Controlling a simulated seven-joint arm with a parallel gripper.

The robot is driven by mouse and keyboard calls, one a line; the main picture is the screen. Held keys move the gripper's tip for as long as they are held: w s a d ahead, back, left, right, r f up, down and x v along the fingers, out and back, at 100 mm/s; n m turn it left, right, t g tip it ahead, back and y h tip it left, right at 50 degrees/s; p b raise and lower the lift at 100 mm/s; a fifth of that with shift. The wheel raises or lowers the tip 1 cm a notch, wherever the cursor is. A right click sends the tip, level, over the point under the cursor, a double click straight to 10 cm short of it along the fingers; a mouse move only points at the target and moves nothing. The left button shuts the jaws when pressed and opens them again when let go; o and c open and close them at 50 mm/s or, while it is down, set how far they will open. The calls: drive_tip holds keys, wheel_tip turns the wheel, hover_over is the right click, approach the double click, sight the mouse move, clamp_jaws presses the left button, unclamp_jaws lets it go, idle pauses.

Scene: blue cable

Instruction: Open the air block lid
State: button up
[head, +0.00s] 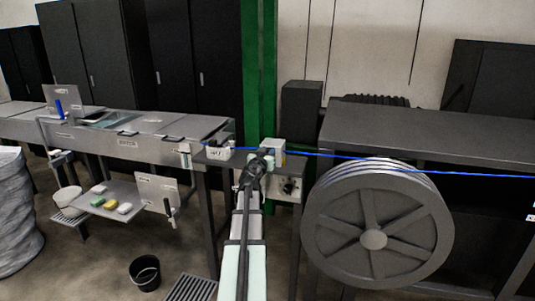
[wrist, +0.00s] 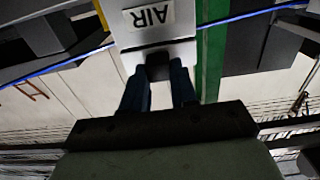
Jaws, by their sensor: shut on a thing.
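The air block (head: 272,150) is a pale box on the bench at the right end of the grey trough, partly hidden by my arm. In the wrist view its white face carries an upside-down "AIR" label (wrist: 149,17). A dark handle (wrist: 158,66) sticks out at the edge of the white lid (wrist: 165,50). My gripper (wrist: 158,78) has its two dark blue fingers on either side of this handle and is shut on it. In the head view my gripper (head: 262,158) is at the block's front left. How far the lid is raised, I cannot tell.
A blue cable (head: 340,156) runs past the block and over the large grey reel (head: 376,223) at right. A white labelled block (head: 219,152) stands to the left. A green post (head: 258,70) rises behind. A control box with a dial (head: 288,187) sits below.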

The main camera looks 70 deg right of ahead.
clamp_jaws()
